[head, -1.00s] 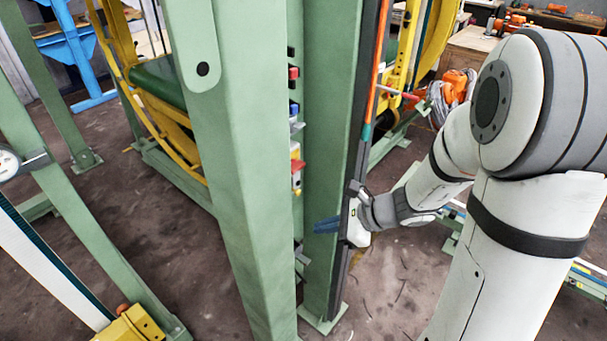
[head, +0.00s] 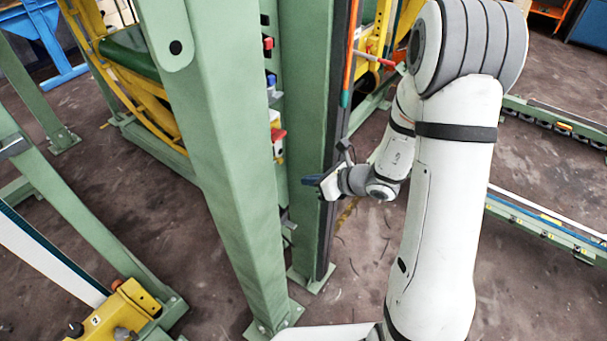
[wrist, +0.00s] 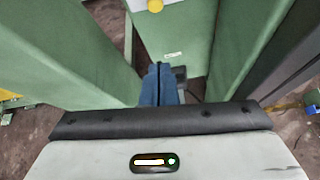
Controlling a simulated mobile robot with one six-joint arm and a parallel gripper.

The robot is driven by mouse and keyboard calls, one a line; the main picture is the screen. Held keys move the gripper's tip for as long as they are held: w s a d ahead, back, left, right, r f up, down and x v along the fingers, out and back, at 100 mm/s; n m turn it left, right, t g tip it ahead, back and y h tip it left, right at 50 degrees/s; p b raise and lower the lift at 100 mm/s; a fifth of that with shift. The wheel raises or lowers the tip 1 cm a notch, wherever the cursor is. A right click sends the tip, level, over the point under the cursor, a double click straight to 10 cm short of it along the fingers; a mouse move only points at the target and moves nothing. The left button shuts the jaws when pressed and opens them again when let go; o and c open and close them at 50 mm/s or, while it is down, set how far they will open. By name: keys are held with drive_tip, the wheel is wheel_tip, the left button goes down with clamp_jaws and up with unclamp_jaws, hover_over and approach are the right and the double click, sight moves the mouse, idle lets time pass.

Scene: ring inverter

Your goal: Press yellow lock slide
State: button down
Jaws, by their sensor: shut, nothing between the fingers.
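My gripper (head: 312,180) is shut and empty, with blue fingers pointing left between the two green posts in the head view. In the wrist view the blue fingers (wrist: 160,85) are together and point toward a green panel face. A round yellow part (wrist: 155,5) on a white base is cut off by the top edge of the wrist view, above the fingertips and apart from them. In the head view a small yellow and white unit with a red top (head: 278,138) sits on the inner post, above my gripper. I cannot tell which yellow part is the lock slide.
A wide green post (head: 215,170) stands left of my gripper. A dark rail (head: 338,110) runs along the right post beside my wrist. Red and blue switches (head: 271,82) sit higher on the inner post. Open floor (head: 545,290) lies at the right.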

sight(278, 160)
drive_tip(key=w+a+p, duration=0.3)
drive_tip(key=w+a, duration=0.2)
drive_tip(key=a, duration=0.1)
drive_tip(key=shift+f+p, duration=0.2)
drive_tip(key=shift+p, duration=0.1)
